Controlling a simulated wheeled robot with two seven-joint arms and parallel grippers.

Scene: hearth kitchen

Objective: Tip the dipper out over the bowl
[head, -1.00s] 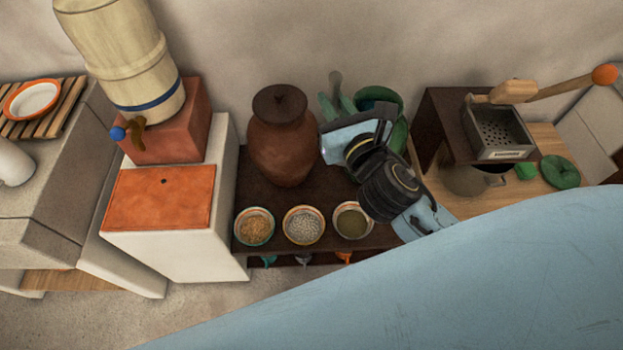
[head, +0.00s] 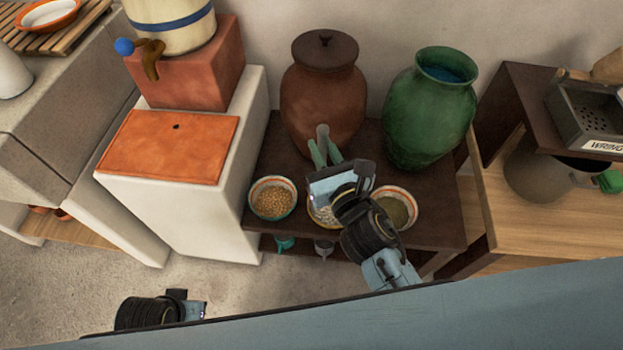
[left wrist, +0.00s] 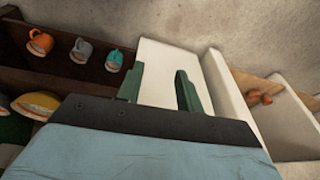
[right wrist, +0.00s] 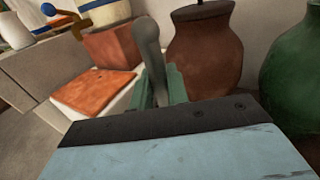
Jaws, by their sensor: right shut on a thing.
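My right gripper (head: 324,153) is shut on the grey handle of the dipper (head: 323,133), above the shelf and in front of the brown lidded jar. The dipper's handle (right wrist: 151,50) stands up between the green fingers in the right wrist view; its cup is hidden. Three bowls stand below: one with golden grains (head: 272,199), a middle one (head: 316,214) mostly hidden by my gripper, and one with green contents (head: 401,207), partly behind my wrist. My left gripper is open and empty in the left wrist view (left wrist: 158,86); its fingers do not show in the head view.
The brown lidded jar (head: 322,100) and the open green jar (head: 431,105) stand behind the bowls. A white cabinet with an orange top (head: 168,147) is at left. A wooden table (head: 540,215) with a wringer (head: 590,115) is at right. Cups (left wrist: 80,51) hang under the shelf.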

